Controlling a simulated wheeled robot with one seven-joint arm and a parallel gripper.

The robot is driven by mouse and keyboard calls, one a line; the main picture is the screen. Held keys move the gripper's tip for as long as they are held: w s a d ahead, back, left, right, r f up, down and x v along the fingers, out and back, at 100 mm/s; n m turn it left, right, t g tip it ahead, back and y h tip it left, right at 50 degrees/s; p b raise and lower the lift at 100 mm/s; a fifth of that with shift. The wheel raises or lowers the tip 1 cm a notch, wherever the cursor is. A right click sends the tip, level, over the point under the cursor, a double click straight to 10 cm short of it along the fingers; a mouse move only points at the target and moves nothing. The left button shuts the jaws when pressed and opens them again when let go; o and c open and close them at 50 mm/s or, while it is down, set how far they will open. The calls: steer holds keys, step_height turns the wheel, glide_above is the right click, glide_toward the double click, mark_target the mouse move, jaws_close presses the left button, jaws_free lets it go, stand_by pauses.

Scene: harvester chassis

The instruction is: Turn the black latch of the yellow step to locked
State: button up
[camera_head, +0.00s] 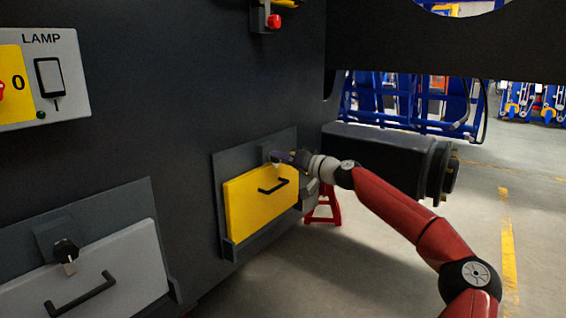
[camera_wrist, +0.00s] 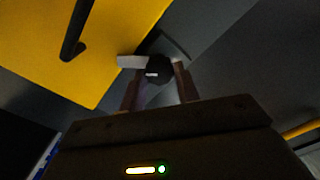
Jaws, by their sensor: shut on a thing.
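The yellow step (camera_head: 255,212) is a yellow panel with a black handle (camera_head: 272,186), set in a dark grey frame on the machine's side. My gripper (camera_head: 282,157) is at the top of this panel and hides most of the latch in the head view. In the wrist view the black latch (camera_wrist: 158,72) is a round knob between the two fingers of my gripper (camera_wrist: 158,84), which is shut on it. A pale tab (camera_wrist: 131,62) sticks out from the knob to the left, over the yellow panel's edge (camera_wrist: 120,88).
A grey panel (camera_head: 100,265) with its own black knob (camera_head: 65,250) and handle is at the lower left. A lamp box (camera_head: 45,85) is above it. A dark cylinder (camera_head: 385,155) lies behind my arm, with a red stand (camera_head: 322,208) below. The floor at right is clear.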

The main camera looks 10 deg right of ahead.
steer(key=shift+m+b, duration=0.35)
steer(key=shift+m, duration=3.35)
steer(key=shift+f, duration=0.1)
steer(key=o, duration=1)
steer(key=shift+c, duration=0.2)
steer(key=b+v, duration=0.1)
steer(key=v, duration=0.6)
steer(key=shift+s+d, duration=0.25)
steer(key=shift+d, duration=0.05)
